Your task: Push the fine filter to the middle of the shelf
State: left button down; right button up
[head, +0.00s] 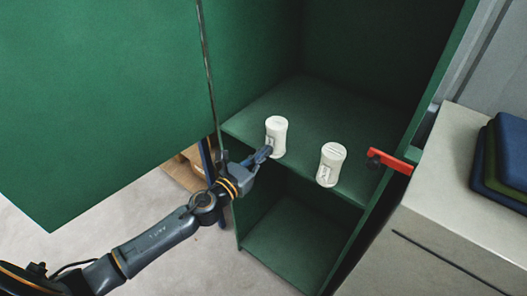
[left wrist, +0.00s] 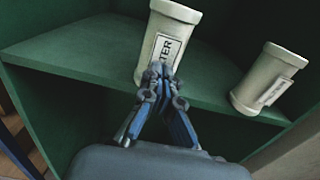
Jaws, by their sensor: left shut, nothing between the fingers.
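Two similar white cylindrical filters stand upright on the green shelf (head: 300,100). The left filter (head: 277,137) stands near the shelf's left front part, and the right filter (head: 331,164) near the front edge. In the left wrist view the left filter (left wrist: 165,30) has a label of which "TER" can be read; the right filter (left wrist: 268,80) has a label too small to read. I cannot tell which is the fine filter. My left gripper (head: 268,150) is shut and empty, its fingertips at the left filter's front, touching or nearly so. My right gripper is not in view.
The green cabinet door (head: 110,90) stands open on the left. A red latch handle (head: 390,161) sticks out at the cabinet's right edge. A grey cabinet (head: 465,215) with folded cloths (head: 503,155) stands at the right. The shelf behind the filters is clear.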

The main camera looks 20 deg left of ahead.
pick_arm(q)
jog(key=b+x, duration=0.1)
jog(key=x, duration=1)
jog(key=shift+a+f, duration=0.1)
